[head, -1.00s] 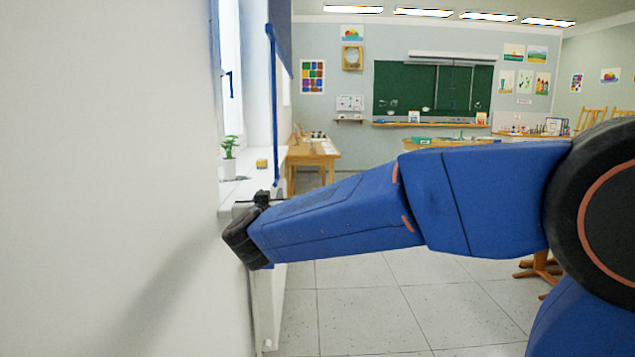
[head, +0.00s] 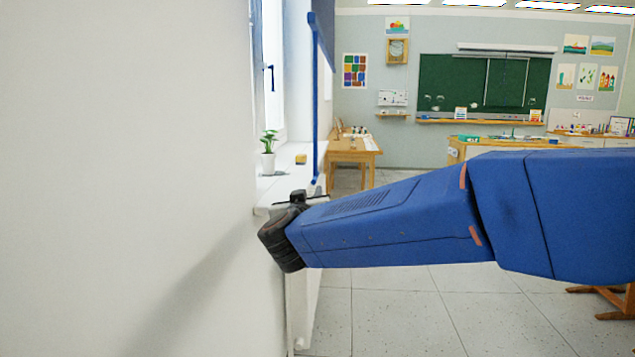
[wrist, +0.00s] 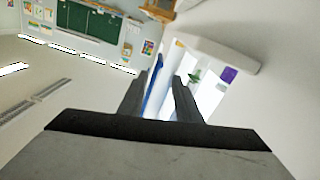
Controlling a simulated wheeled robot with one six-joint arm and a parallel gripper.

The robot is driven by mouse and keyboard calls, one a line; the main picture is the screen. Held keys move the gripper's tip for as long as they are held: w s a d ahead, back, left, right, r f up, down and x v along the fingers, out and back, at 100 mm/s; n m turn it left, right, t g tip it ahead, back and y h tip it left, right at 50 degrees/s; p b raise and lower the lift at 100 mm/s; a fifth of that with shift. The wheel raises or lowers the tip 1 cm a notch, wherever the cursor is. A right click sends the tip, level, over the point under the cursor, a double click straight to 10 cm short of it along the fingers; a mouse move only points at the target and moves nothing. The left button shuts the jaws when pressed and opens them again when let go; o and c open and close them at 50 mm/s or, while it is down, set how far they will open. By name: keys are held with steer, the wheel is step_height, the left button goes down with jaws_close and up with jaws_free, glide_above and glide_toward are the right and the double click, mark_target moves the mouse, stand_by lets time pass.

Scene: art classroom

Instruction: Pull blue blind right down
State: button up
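The blue blind (head: 324,14) shows at the top of the window in the head view, only its lower part in frame. A long thin blue bar (head: 316,110) hangs from beside it almost to the sill. In the wrist view, which is strongly tilted, my gripper (wrist: 158,78) has its two dark fingers spread apart. A blue strip (wrist: 154,88), apparently this bar, shows between or beyond them; I cannot tell whether they touch it. In the head view, the gripper is mostly hidden behind my blue arm near the sill.
The white sill (head: 285,178) holds a potted plant (head: 268,150) and a small yellow block (head: 301,159). A white wall (head: 130,170) stands close on the left. A wooden table (head: 352,150) stands beyond the window. The floor (head: 390,310) below my arm is clear.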

mark_target(314, 178)
steer(key=w, duration=1.3)
steer(key=shift+w+d, duration=0.15)
steer(key=shift+d, duration=0.05)
jaws_close()
